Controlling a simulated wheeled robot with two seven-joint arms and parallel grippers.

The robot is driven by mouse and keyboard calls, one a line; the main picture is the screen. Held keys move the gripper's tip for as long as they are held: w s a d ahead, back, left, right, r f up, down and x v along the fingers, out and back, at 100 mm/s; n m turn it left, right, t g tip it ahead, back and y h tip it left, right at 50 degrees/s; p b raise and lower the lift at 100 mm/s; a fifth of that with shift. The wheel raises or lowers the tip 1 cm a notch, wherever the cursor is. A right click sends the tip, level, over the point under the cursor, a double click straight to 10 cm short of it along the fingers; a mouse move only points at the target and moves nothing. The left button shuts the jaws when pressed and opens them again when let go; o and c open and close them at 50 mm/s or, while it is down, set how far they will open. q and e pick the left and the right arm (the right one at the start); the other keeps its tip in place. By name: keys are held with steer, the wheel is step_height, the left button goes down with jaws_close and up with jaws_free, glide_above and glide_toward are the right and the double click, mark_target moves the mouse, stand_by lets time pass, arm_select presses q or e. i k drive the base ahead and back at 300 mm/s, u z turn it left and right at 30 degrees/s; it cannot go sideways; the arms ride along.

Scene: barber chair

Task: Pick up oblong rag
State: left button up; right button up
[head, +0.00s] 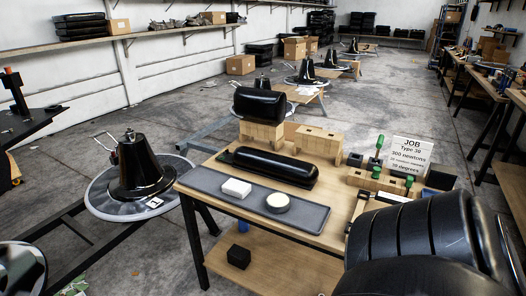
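A white oblong rag (236,188) lies flat on the left part of a long dark grey tray (203,180) at the front of the wooden workbench (337,212). A round cream-coloured pad (278,203) lies to its right on the same tray, apart from it. Nothing covers the rag. My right arm's thick black links fill the lower right corner; no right gripper fingers can be made out. My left gripper is not in the picture.
A long black cushion (270,167) lies behind the tray. Another black cushion (260,104) rests on wooden blocks (262,133). Green-handled clamps (378,150) and a JOB sign (411,155) stand at right. A chair base (140,180) stands left of the bench.

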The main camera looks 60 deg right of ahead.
mark_target(238, 188)
steer(key=z, duration=0.05)
steer(key=i, duration=0.45)
steer(key=z, duration=1.85)
